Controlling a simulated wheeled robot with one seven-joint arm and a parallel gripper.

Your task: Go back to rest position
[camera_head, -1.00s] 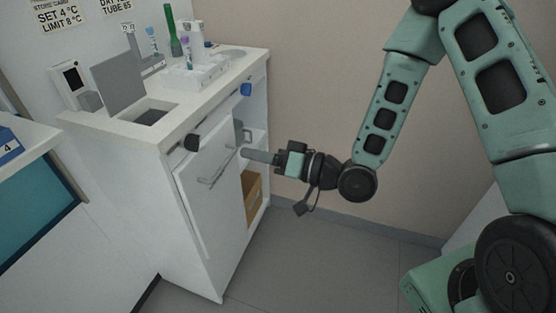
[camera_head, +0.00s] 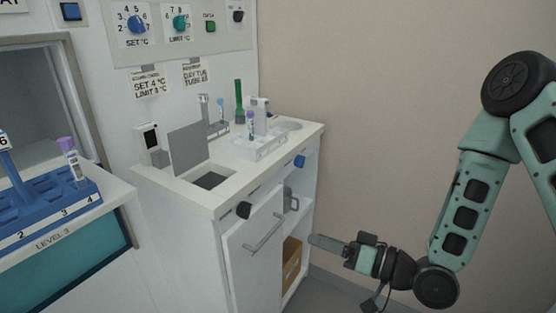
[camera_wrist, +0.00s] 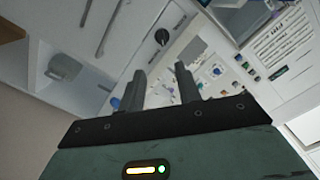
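My gripper (camera_head: 328,244) is at the lower right of the head view, in front of and to the right of the white cabinet (camera_head: 180,225). It points left toward the cabinet and touches nothing that I can see. In the wrist view its two dark fingers (camera_wrist: 161,90) stand apart with a gap between them, and nothing is held. My green arm bends down to it from the right side of the head view.
The cabinet door with its bar handle (camera_head: 264,232) stands at the front, beside an open shelf with a brown box (camera_head: 291,262). A white tube rack (camera_head: 256,147) is on top. A blue rack (camera_head: 60,205) stands at left. The wall side is clear.

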